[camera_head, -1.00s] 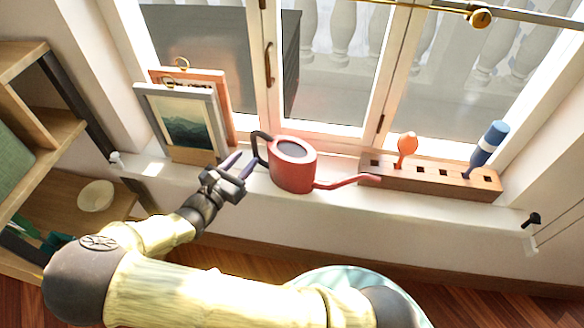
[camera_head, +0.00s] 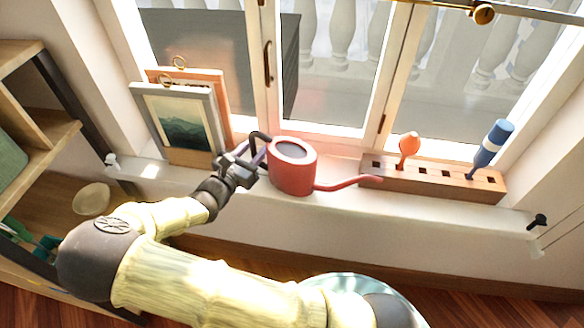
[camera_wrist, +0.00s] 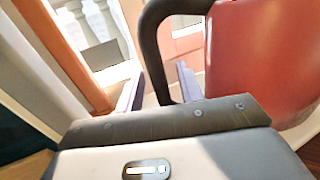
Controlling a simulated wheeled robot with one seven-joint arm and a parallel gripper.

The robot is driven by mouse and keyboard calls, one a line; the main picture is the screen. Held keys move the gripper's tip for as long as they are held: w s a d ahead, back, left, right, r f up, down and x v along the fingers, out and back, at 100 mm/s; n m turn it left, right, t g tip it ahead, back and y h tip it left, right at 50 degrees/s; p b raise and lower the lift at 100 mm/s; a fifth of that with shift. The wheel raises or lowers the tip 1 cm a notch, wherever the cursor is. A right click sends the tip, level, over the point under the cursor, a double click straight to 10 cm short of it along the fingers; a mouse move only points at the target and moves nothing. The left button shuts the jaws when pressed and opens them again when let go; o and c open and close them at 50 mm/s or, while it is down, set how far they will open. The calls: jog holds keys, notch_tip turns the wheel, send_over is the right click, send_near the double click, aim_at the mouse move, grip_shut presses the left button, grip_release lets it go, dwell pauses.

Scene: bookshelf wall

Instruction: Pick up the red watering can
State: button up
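The red watering can (camera_head: 291,175) stands upright on the white window sill, its spout pointing right and its dark handle (camera_head: 257,139) on the left. In the wrist view the can's red body (camera_wrist: 262,60) fills the right side, and the dark handle (camera_wrist: 152,45) comes down between the fingers. My gripper (camera_head: 250,155) is at the handle, left of the can's body. In the wrist view my gripper (camera_wrist: 160,85) has its two purple fingers apart, one on each side of the handle, with gaps visible.
Framed pictures (camera_head: 183,125) lean against the window to the left of my gripper. A wooden block (camera_head: 435,178) holding an orange tool (camera_head: 407,146) and a blue-handled tool (camera_head: 491,145) stands right, near the spout. The window (camera_head: 330,60) is close behind. A shelf (camera_head: 40,150) stands at far left.

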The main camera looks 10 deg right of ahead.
dwell(0.3)
grip_shut()
jog(key=shift+r, duration=0.15)
notch_tip(320, 180, up, 28)
jog(key=p, duration=0.9)
